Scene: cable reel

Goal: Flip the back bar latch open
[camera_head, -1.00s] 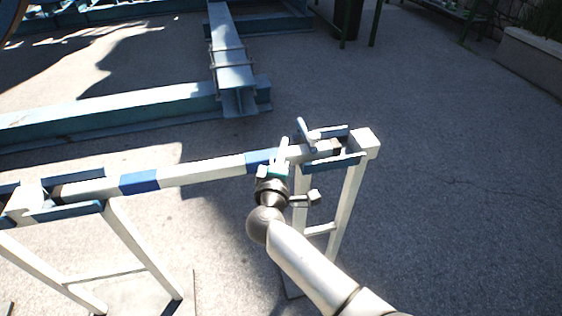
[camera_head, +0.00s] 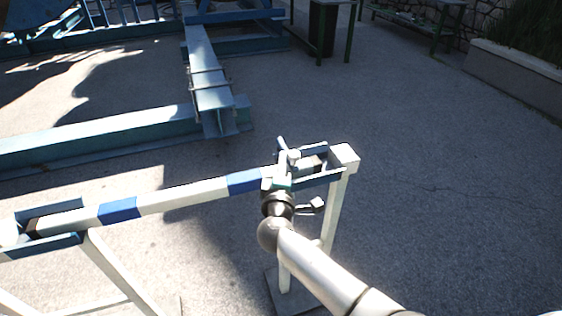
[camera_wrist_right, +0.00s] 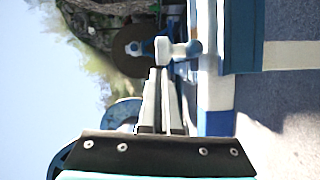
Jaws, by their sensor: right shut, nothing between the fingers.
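The blue-and-white bar (camera_head: 185,196) lies across two white stands with blue cradles. A latch with a white knob (camera_head: 293,156) sits at the cradle of the right-hand stand; the white knob also shows in the right wrist view (camera_wrist_right: 166,50). My right gripper (camera_head: 285,166) is beside the latch in the head view, partly covering the bar end. In the right wrist view its fingers (camera_wrist_right: 158,72) are shut and empty, with the tips close to the knob; I cannot tell if they touch it. My left gripper is not in view.
The right-hand stand (camera_head: 336,210) has a white end block. The left-hand stand (camera_head: 120,270) is cut off by the frame edge. Blue steel beams (camera_head: 95,140) lie on the ground behind. Paved ground to the right is clear.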

